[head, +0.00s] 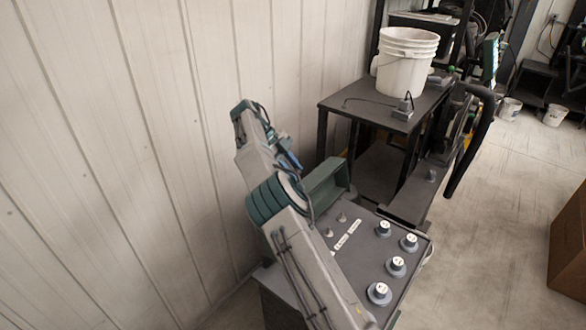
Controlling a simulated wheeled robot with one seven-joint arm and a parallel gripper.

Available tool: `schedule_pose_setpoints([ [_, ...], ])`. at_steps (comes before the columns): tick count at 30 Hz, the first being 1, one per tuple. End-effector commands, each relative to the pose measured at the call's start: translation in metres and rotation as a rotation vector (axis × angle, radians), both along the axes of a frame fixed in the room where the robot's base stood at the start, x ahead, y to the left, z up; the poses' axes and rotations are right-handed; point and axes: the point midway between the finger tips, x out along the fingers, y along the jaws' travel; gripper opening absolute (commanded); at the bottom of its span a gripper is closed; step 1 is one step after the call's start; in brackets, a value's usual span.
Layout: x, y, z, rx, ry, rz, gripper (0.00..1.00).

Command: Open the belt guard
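I cannot tell for certain which part is the belt guard. A dark green, box-like housing (326,186) stands at the back edge of the machine's grey panel, just right of my arm; it could be the guard. I cannot see any part of it standing open. My grey and green arm rises from the bottom of the head view and bends up along the left of the housing.
The grey panel (352,262) carries several round knobs and white labels. Behind it a dark table (340,100) holds a white bucket (405,62). A black curved tube (468,140) stands to its right. A ribbed wall is left, a brown box (568,245) right.

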Motion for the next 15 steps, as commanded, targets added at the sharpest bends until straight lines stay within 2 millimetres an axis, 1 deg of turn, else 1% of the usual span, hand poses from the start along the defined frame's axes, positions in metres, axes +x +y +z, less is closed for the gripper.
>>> schedule_pose_setpoints([
  [10, -0.0005, 0.0003, -0.0024, 0.001, 0.004, 0.000, 0.00],
  [11, -0.0005, 0.0003, -0.0024, 0.000, 0.005, 0.000, 0.34],
  [12, -0.0004, 0.0002, -0.0023, 0.000, 0.005, 0.000, 0.45],
  [13, -0.0005, 0.0002, -0.0022, 0.000, 0.005, 0.000, 0.47],
  [15, -0.0004, 0.0002, -0.0018, 0.001, 0.004, -0.001, 0.47],
])
